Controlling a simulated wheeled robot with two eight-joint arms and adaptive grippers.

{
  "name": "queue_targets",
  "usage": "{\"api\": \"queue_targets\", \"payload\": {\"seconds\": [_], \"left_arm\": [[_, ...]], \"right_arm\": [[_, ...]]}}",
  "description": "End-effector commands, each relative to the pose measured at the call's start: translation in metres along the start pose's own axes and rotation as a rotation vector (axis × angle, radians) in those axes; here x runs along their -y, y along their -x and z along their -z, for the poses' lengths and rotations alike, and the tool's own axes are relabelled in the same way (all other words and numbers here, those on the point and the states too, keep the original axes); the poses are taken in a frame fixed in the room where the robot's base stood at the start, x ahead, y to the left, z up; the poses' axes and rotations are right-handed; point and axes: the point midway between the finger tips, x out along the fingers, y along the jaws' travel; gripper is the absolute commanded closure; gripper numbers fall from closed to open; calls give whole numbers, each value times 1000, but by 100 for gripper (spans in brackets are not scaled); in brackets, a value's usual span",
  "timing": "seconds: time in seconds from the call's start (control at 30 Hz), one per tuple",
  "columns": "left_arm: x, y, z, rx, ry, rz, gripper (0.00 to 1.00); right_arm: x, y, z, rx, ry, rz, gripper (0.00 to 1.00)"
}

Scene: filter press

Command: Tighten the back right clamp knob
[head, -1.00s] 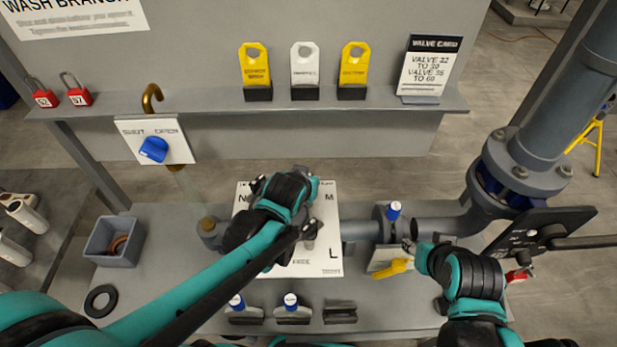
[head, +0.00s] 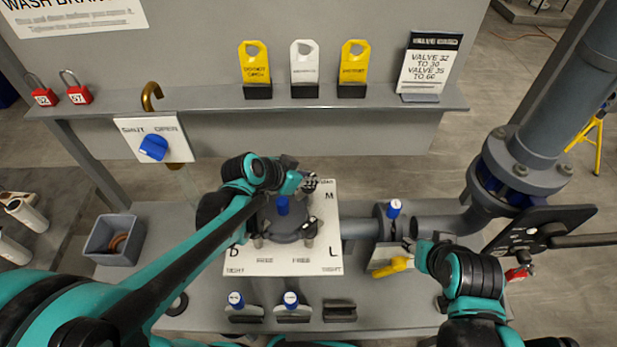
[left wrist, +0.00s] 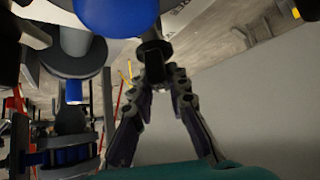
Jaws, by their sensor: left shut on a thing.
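The round grey filter lid (head: 283,222) with a blue centre knob (head: 282,206) sits on a white lettered plate (head: 330,262). Front clamp knobs show at the left (head: 258,241) and right (head: 311,230). My left gripper (head: 312,183) reaches over the lid to its back right corner. It is shut on the back right clamp knob, mostly hidden by the fingers in the head view. In the left wrist view the fingertips (left wrist: 160,78) meet at a dark knob (left wrist: 153,50). My right gripper (head: 409,248) is beside a yellow handle (head: 393,266); its jaw opening is unclear.
A shelf (head: 215,103) with yellow and white tags runs behind. A blue switch (head: 153,147) is at left, a grey bin (head: 113,240) below it. A blue-topped valve (head: 394,209) and large pipe (head: 545,110) stand at right. Several small holders line the bench front.

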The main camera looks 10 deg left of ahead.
Motion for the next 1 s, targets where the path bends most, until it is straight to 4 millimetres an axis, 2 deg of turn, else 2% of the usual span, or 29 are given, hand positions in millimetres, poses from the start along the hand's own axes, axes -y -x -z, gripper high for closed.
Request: {"api": "queue_targets", "payload": {"seconds": [0.33,0.37,0.4,0.43,0.77,0.87,1.0], "left_arm": [[-1,0,-2,6,-4,-3,100],[-1,0,-2,6,-4,-3,80],[-1,0,-2,6,-4,-3,69],[-1,0,-2,6,-4,-3,64],[0,1,-1,3,-2,-1,64],[0,8,-1,3,0,-1,64],[0,28,-2,3,0,0,64]], "right_arm": [[0,0,0,0,0,0,60],[0,0,0,0,0,0,60],[0,0,0,0,0,0,60],[0,0,0,0,0,0,60],[0,0,0,0,0,0,60],[0,0,0,0,0,0,60],[0,0,0,0,0,0,60]]}}
